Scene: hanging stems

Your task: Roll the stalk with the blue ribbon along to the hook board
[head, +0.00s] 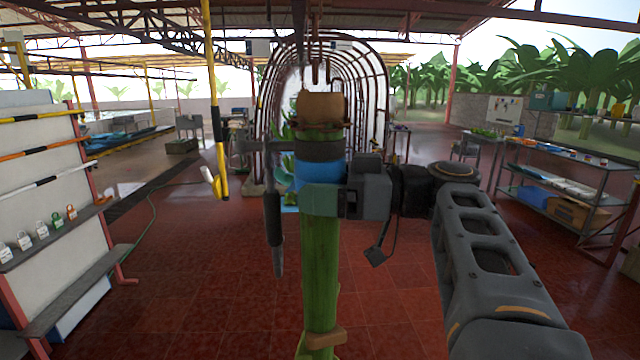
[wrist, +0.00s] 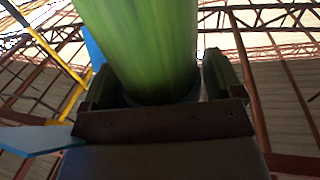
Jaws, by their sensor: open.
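The stalk (head: 320,250) is thick and green and hangs upright in the middle of the head view. Its blue ribbon (head: 312,174) wraps the upper part, below a dark band and a brown cut top. My gripper (head: 322,200) is at the stalk just below and beside the ribbon. In the wrist view the stalk (wrist: 145,40) stands between the two fingers of my gripper (wrist: 160,88), which is open around it. I cannot tell whether the fingers touch it. A white board (head: 503,108) with small items hangs at the back right; I cannot tell whether it is the hook board.
A yellow hooked pole (head: 215,120) hangs left of the stalk. A white rack (head: 45,180) with striped bars and padlocks stands at the left. An arched tunnel frame (head: 375,75) stands behind. Metal shelves (head: 560,180) stand at the right. The red tiled floor (head: 200,280) is mostly clear.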

